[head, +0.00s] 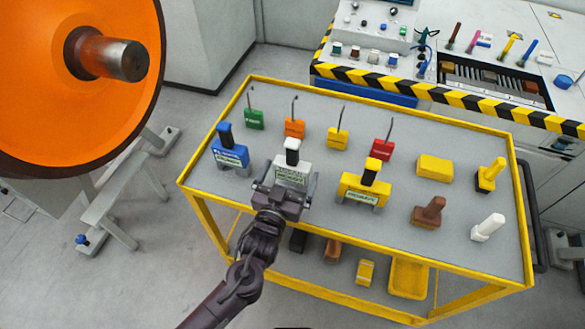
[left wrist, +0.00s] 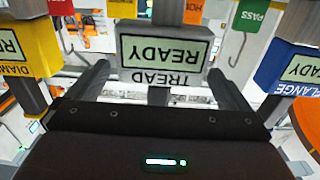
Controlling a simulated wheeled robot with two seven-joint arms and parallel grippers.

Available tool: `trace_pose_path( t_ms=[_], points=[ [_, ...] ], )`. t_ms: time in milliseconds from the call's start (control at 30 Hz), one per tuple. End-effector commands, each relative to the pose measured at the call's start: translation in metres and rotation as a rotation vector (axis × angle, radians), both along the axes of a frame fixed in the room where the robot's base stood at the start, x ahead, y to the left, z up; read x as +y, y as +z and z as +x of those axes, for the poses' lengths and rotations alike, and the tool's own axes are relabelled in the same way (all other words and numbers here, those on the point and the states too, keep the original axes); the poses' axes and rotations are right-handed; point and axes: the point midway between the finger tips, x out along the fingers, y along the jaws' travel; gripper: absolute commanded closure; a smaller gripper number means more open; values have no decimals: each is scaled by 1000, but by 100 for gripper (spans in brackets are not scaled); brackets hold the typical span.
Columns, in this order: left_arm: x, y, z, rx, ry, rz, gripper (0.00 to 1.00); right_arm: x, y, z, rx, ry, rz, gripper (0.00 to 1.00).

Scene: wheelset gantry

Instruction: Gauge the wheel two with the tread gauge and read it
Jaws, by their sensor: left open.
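The tread gauge (head: 292,168) is a pale grey block with a white-topped post. It stands on the yellow-framed cart between the blue and yellow gauges. In the left wrist view the tread gauge (left wrist: 163,52) appears upside down, its display reading READY above TREAD. My left gripper (head: 284,186) is open at the tread gauge's near side. In the left wrist view the fingers of my left gripper (left wrist: 158,76) point toward the gauge's two sides; contact cannot be told. A large orange wheel (head: 105,120) with a steel axle end fills the upper left; no number shows on it. My right gripper is out of view.
The blue flange gauge (head: 230,153) and yellow diameter gauge (head: 364,188) stand close on either side. Hanging-style tags, including a green one (head: 254,118), line the back. Several blocks and stamps occupy the cart's right. A striped-edge console (head: 450,97) stands behind.

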Motion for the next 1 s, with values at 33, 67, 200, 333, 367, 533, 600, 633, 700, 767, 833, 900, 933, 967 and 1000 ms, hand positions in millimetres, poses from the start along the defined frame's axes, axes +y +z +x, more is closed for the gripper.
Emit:
trace_pose_path(
  t_ms=[33,67,200,333,367,533,600,633,700,767,833,900,933,967,1000],
  points=[
    [-1,5,9,-1,0,1,0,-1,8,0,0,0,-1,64],
    [-3,5,13,-2,0,-1,0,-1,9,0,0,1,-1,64],
    [-7,2,26,0,-1,0,0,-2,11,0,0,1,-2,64],
    [-8,0,29,1,-1,0,0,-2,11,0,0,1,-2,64],
    [-8,0,29,1,-1,0,0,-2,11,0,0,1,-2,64],
    [-8,0,29,1,-1,0,8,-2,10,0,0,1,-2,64],
    [-8,0,29,1,-1,0,17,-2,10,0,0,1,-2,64],
    [-8,0,29,1,-1,0,21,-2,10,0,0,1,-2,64],
    [-8,0,29,1,0,0,30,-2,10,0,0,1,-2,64],
    [-8,0,29,1,0,0,38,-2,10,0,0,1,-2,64],
    [-8,0,29,1,0,0,47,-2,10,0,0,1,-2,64],
    [-8,2,29,-3,0,-2,51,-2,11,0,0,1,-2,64],
    [-8,2,29,-3,0,-2,51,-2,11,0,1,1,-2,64],
    [-8,2,29,-3,0,-2,51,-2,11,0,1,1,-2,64],
    [-8,2,29,-2,0,-2,51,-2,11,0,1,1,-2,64]
  ],
)
